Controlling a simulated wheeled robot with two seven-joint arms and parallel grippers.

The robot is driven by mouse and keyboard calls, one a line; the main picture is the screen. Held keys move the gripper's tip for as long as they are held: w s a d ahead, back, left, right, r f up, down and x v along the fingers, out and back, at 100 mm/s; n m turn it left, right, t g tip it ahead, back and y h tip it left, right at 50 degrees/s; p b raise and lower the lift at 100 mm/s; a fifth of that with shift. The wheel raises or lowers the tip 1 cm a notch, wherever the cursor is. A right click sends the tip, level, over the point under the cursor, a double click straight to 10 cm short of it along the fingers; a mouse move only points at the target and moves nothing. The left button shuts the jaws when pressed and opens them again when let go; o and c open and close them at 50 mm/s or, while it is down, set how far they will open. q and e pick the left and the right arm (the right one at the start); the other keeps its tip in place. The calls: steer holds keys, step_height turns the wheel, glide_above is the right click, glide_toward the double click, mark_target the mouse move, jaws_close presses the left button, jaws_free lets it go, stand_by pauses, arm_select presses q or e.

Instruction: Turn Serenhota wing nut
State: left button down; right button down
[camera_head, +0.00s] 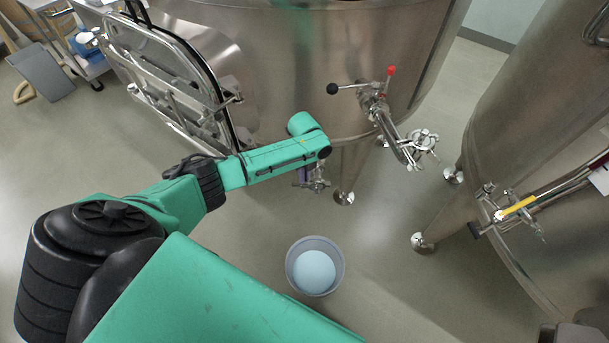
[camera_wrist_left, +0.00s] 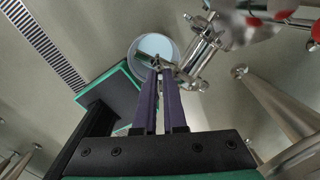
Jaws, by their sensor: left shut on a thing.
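The wing nut (camera_wrist_left: 157,62) is a small metal piece on a clamp at the end of a steel valve pipe (camera_wrist_left: 201,55) in the left wrist view. My left gripper (camera_wrist_left: 160,73) has purple fingers closed on it, with the tips largely covering it. In the head view, my left gripper (camera_head: 304,181) reaches under the middle vat, beside its low steel outlet fitting (camera_head: 317,182). The wing nut itself is too small to make out clearly there. My right gripper is not in view.
A round grey bucket with pale liquid (camera_head: 314,268) stands on the floor below the outlet. The vat (camera_head: 300,60) has an open hatch door at left and a red-and-black-handled valve (camera_head: 374,96) at right. Another vat (camera_head: 540,130) stands at right. A floor drain (camera_wrist_left: 45,45) shows.

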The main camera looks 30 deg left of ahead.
arm_select(q)
steer(key=shift+w+r+m, duration=0.1)
steer(key=shift+m, duration=1.6)
steer(key=c, duration=1.3)
jaws_free()
steer(key=shift+o, duration=0.2)
step_height(320, 180, up, 14)
steer(key=shift+r+b, duration=0.25)
steer(key=shift+b, duration=0.1)
